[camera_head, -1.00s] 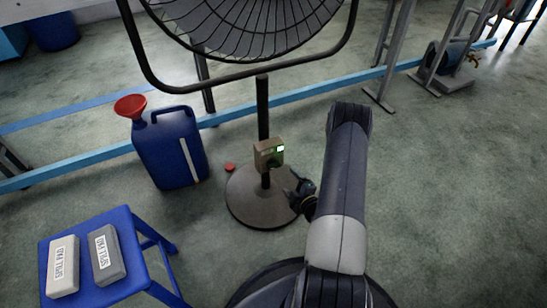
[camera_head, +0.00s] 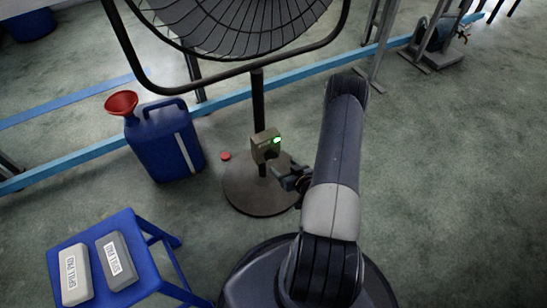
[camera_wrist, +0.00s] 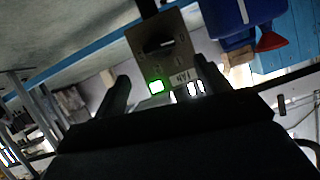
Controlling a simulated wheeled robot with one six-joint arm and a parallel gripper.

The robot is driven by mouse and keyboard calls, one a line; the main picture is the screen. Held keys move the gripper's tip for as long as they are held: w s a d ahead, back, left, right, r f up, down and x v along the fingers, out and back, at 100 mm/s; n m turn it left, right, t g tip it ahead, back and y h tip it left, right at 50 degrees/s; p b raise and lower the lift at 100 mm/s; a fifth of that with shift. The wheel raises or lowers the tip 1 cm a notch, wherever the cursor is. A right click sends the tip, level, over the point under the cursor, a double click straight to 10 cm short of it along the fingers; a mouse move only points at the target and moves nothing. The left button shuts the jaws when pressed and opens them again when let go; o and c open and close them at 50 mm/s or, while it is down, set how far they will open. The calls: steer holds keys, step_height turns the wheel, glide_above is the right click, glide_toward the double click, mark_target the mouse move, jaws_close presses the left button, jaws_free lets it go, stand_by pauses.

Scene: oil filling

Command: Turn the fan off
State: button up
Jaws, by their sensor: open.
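The fan (camera_head: 240,38) stands on a dark pole with a round base (camera_head: 246,194). A beige control box (camera_head: 265,146) with a lit green light is fixed to the pole. In the wrist view the control box (camera_wrist: 160,50) shows a dark knob (camera_wrist: 158,46), the glowing green light (camera_wrist: 156,87) and a label. My gripper (camera_head: 290,178) is just right of and below the box in the head view. In the wrist view its two fingers stand apart, open and empty, with the box beyond them. I cannot tell the exact gap to the knob.
A blue oil can (camera_head: 165,145) with a red funnel (camera_head: 121,103) stands left of the fan. A red cap (camera_head: 226,156) lies on the floor. A blue stool (camera_head: 150,285) at the lower left holds two pads. A blue rail (camera_head: 290,93) runs behind.

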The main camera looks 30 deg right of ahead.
mark_target(273, 157)
steer(key=b+x, duration=0.1)
steer(key=x, duration=0.7)
steer(key=shift+w+f+b, duration=0.1)
steer(key=shift+w+b, duration=0.05)
steer(key=shift+b, duration=0.2)
steer(key=c, duration=1)
steer(key=shift+n+b, duration=0.4)
steer(key=shift+b, duration=0.05)
steer(key=shift+h, duration=0.4)
